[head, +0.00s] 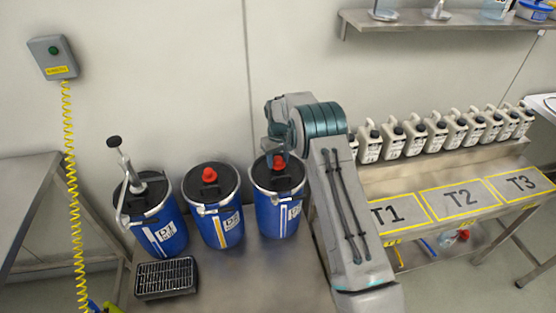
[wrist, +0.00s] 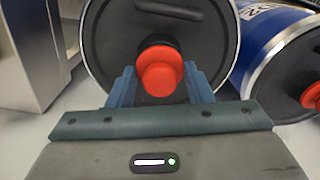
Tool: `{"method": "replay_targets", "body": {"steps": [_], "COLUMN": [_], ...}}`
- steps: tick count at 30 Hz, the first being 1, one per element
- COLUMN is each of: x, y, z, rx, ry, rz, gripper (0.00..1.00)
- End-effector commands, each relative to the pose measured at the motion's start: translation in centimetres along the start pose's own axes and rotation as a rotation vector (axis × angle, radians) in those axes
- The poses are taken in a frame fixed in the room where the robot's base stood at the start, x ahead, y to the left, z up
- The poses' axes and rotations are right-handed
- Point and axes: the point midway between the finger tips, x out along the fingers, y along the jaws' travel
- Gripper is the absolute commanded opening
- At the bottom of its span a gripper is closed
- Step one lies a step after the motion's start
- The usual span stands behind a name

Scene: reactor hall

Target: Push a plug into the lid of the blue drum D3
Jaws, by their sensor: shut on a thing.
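The blue drum D3 (head: 279,214) stands at the right end of a row of blue drums, with a black lid (wrist: 110,40) and a pale rim. A red plug (wrist: 158,74) stands over the lid and also shows in the head view (head: 279,161). My gripper (wrist: 160,85) is above D3's lid, shut on the red plug, with one finger on each side of it. The plug's lower end is hidden, so I cannot tell how deep it sits in the lid.
Drum D2 (head: 221,225) beside it has a red plug (head: 209,175) on its lid. Drum D1 (head: 160,235) carries a hand pump (head: 127,165). A black grate (head: 166,279) lies in front. Pale jerrycans (head: 415,136) line the bench at right.

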Motion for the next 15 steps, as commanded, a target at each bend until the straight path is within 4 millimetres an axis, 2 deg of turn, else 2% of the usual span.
{"method": "replay_targets", "body": {"steps": [15], "x": [0.27], "y": [0.01], "z": [0.0], "rx": [0.0], "ry": [0.0], "rz": [0.0], "gripper": [0.25]}}
